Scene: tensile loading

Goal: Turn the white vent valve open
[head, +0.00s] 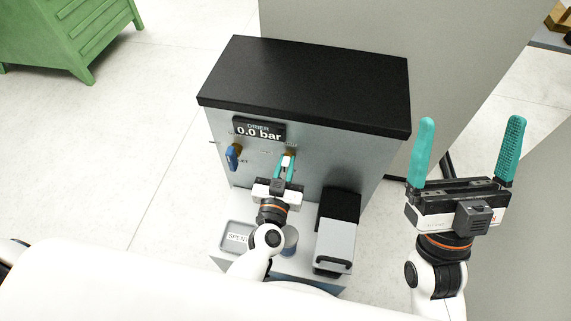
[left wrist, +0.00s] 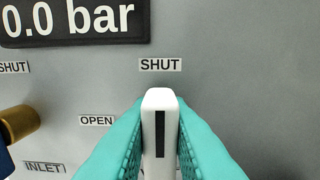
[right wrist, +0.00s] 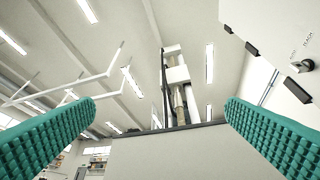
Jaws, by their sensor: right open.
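The white vent valve (head: 288,159) is on the front panel of the grey cabinet, right of the blue-handled valve. In the left wrist view its white handle (left wrist: 161,110) stands upright, its black line pointing up at the SHUT label (left wrist: 160,65). The OPEN label (left wrist: 97,120) is to its left. My left gripper (head: 284,168) has its teal fingers (left wrist: 161,130) on both sides of the handle, apparently touching it; they hide its lower sides. My right gripper (head: 470,150) is open and empty, raised to the right of the cabinet, fingers pointing up.
The display (head: 259,130) reads 0.0 bar. The blue-handled valve (head: 234,156) is close on the left. Below the panel are a tray marked SPENT (head: 226,236), a blue-grey cylinder (head: 290,240) and a black-and-grey box (head: 336,240). A green cabinet (head: 75,35) stands far left.

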